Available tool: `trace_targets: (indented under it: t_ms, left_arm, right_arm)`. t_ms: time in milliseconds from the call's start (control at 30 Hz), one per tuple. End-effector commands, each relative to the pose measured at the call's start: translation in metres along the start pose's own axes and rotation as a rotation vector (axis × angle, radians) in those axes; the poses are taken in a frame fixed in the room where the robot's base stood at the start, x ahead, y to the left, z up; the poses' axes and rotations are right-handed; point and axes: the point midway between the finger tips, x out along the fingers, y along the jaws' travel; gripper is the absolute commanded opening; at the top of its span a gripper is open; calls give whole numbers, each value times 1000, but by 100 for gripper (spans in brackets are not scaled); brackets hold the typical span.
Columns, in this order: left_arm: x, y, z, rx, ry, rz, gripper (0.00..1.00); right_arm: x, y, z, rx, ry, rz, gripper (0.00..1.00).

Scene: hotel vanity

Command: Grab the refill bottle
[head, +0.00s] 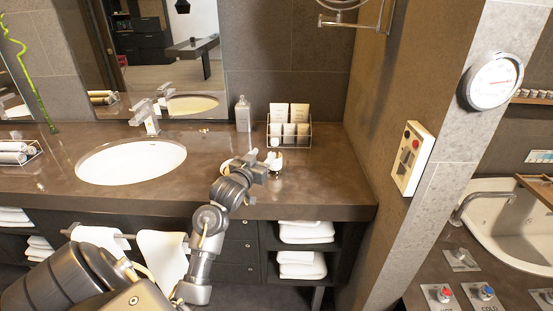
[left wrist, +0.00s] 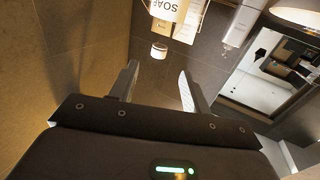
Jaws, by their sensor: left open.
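A pale grey bottle (head: 243,114) stands upright on the counter against the back wall, beside the mirror. I cannot tell which is the refill bottle. My left gripper (head: 261,165) is over the counter's front part, its fingers open and apart in the left wrist view (left wrist: 158,72), with nothing between them.
A wire rack of cartons and tubes (head: 289,136) stands behind my left gripper. A sink (head: 130,162) and faucet (head: 146,117) are to the left. A side wall (head: 385,120) closes the counter's right end. Folded towels (head: 306,233) lie on shelves below.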

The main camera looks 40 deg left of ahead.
Motion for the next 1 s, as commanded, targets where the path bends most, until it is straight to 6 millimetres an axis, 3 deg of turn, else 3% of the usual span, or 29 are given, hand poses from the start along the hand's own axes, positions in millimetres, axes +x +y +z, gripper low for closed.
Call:
trace_targets:
  t_ms: [200,533,800,1000]
  left_arm:
    - [35,2,-1,-2,1,3,48]
    - [50,0,0,-1,0,1,48]
    - [86,-2,3,-2,1,0,48]
    - [97,-2,5,0,0,0,48]
  right_arm:
    - [-5,-3,16,0,-24,-3,68]
    - [-7,0,-2,-1,1,0,68]
    - [-17,0,-1,-1,-2,0,68]
    - [-18,0,0,-1,-3,0,68]
